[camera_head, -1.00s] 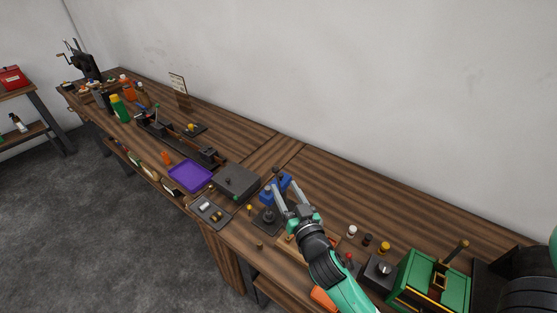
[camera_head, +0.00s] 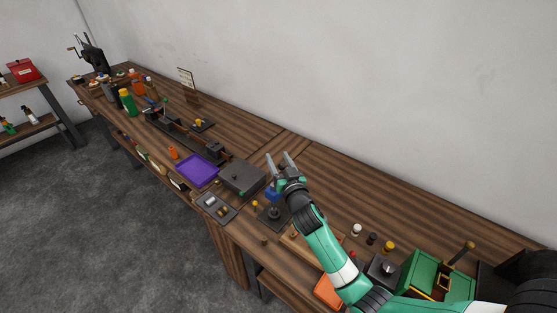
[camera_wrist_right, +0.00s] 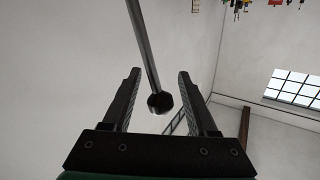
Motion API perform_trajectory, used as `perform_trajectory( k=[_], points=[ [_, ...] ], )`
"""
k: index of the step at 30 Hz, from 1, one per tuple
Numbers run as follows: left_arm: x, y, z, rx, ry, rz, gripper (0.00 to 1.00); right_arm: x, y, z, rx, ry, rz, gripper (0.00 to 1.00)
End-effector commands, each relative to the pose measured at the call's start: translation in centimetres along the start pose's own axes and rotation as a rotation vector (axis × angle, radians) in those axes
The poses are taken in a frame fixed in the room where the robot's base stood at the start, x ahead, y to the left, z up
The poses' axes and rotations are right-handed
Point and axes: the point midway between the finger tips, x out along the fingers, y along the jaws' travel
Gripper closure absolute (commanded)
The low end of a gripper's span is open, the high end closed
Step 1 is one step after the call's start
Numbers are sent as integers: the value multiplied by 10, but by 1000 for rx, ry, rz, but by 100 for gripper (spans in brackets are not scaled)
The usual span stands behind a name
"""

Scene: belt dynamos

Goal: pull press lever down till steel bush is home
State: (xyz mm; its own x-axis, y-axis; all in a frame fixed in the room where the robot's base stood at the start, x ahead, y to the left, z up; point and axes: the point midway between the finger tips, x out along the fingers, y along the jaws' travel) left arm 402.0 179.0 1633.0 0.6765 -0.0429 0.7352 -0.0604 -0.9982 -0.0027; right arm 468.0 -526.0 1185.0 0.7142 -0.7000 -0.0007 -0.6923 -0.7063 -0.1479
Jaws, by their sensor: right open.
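The press, with its blue body (camera_head: 271,195) and dark base (camera_head: 272,216), stands on the bench and is partly covered by my right arm in the head view. Its lever shows in the right wrist view as a thin grey rod (camera_wrist_right: 143,45) ending in a dark ball knob (camera_wrist_right: 159,102). My right gripper (camera_head: 278,160) is open, above the press in the head view. In the wrist view the knob appears between its two spread fingers (camera_wrist_right: 158,95), with a gap on each side. The steel bush cannot be made out. My left gripper is out of view.
Left of the press lie a dark grey box (camera_head: 242,177), a grey tray of small parts (camera_head: 215,205) and a purple tray (camera_head: 198,170). The bench behind the press is clear up to the wall.

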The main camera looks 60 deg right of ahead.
Motion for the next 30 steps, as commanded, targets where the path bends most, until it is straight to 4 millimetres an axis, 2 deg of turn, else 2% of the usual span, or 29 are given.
perform_trajectory(
  k=[3, 13, 30],
  points=[
    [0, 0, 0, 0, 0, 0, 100, 0, 0, 0, 0, 0, 0, 41],
    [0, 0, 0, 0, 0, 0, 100, 0, 0, 0, 0, 0, 0, 100],
    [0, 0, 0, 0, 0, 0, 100, -1, 0, 0, 0, 1, -1, 100]
  ],
)
